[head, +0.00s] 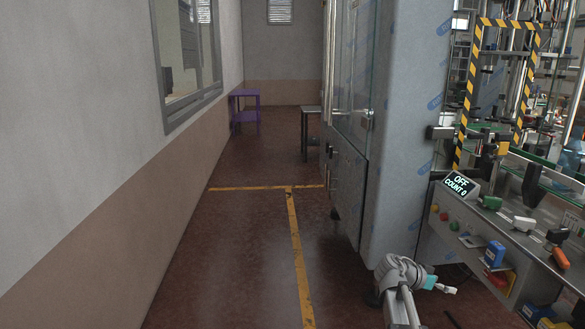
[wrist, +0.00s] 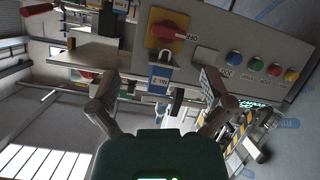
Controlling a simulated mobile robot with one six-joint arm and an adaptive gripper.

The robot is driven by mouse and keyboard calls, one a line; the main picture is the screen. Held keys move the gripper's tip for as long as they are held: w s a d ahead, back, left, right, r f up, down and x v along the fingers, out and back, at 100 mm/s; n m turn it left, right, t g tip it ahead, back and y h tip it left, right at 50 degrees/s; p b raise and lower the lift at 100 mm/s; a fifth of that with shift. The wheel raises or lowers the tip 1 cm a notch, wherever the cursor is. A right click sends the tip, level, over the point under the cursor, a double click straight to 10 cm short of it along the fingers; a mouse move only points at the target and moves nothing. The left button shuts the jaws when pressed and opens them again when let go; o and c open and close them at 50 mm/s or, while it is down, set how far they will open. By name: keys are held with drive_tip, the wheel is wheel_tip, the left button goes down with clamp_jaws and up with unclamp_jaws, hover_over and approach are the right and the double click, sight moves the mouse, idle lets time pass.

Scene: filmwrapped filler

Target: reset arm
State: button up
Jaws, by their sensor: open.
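My arm (head: 400,285) reaches in from the bottom of the head view, low in front of the wrapped cabinet and left of the machine. The end of my gripper shows small there, pale with a teal part. In the wrist view my gripper (wrist: 160,88) has its two fingers spread wide apart, with nothing held between them. Beyond the fingers, a blue padlock (wrist: 159,79) with a label hangs by a red and yellow rotary switch (wrist: 168,30). I cannot tell the exact distance from fingers to padlock.
Open floor (head: 245,250) with yellow lines lies farther left, beside the wall.

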drive_tip(key=s+a+f+n+y, duration=0.4)
drive_tip(key=a+n+y, duration=0.1)
drive_tip(key=a, duration=0.4)
drive_tip(key=s+a+f+n+g+y, duration=0.1)
drive_tip(key=s+a+f+n+y, duration=0.25)
drive_tip(key=a, duration=0.55)
drive_tip(key=s+a+f+n+y, duration=0.3)
drive_tip(key=s+a+n+y, duration=0.2)
drive_tip(key=a, duration=0.4)
wheel_tip(320, 180, up, 19)
drive_tip(key=p, duration=2)
drive_tip(key=shift+d, duration=0.25)
drive_tip(key=shift+w, duration=0.1)
